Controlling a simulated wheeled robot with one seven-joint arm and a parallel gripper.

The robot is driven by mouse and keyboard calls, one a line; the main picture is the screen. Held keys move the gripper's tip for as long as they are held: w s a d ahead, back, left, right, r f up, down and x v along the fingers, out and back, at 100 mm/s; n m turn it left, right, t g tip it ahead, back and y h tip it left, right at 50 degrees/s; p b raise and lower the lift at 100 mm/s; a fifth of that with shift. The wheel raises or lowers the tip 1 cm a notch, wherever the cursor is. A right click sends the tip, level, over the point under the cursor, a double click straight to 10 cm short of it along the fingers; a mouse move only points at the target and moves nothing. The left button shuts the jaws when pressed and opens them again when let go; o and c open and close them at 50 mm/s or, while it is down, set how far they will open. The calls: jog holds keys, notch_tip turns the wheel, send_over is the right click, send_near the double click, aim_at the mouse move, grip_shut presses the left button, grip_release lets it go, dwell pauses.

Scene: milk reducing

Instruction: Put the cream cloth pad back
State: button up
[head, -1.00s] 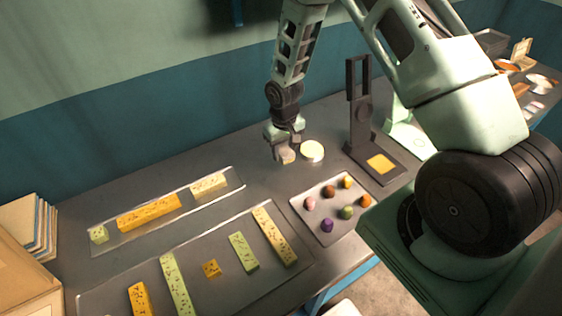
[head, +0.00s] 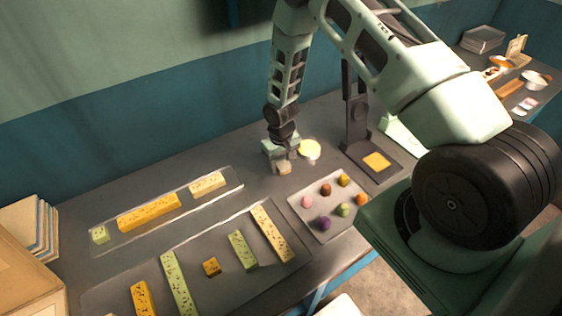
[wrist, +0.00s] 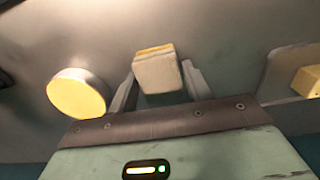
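The cream cloth pad (head: 284,168) is a small pale block between the fingers of my gripper (head: 281,158), near the back middle of the table. In the wrist view the pad (wrist: 158,74) sits between the two grey fingertips (wrist: 160,85), which press close on both sides; one edge of it is yellow. My gripper is shut on it and points down. The pad is at or just above the tabletop; I cannot tell if it touches.
A round, yellow-topped dish (head: 309,149) stands just right of the pad. A dark stand (head: 360,125) with a yellow square is farther right. A tray of small coloured balls (head: 316,234) is in front. Trays of speckled bars (head: 140,239) lie to the left.

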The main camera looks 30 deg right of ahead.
aim_at(281, 162)
jog(key=shift+o, duration=0.9)
jog(key=shift+r, duration=0.1)
jog(key=shift+r, duration=0.2)
notch_tip(281, 162, up, 11)
jog(key=b, duration=0.4)
jog(key=s+a+r+n, duration=0.2)
jog(key=s+a+r, duration=0.2)
jog(key=a+r, duration=0.35)
jog(key=s+a+r+n, duration=0.2)
jog(key=s+a+r, duration=0.1)
jog(key=s, duration=0.5)
jog(key=s+a+r+n, duration=0.2)
jog(key=s+a+r, duration=0.2)
jog(key=s, duration=0.4)
jog(key=s+a+r+n, duration=0.1)
jog(key=s+a+r, duration=0.3)
jog(key=s, duration=0.3)
jog(key=shift+s+a+n+y, duration=0.3)
jog(key=shift+s+a+n, duration=0.1)
jog(key=shift+a, duration=0.3)
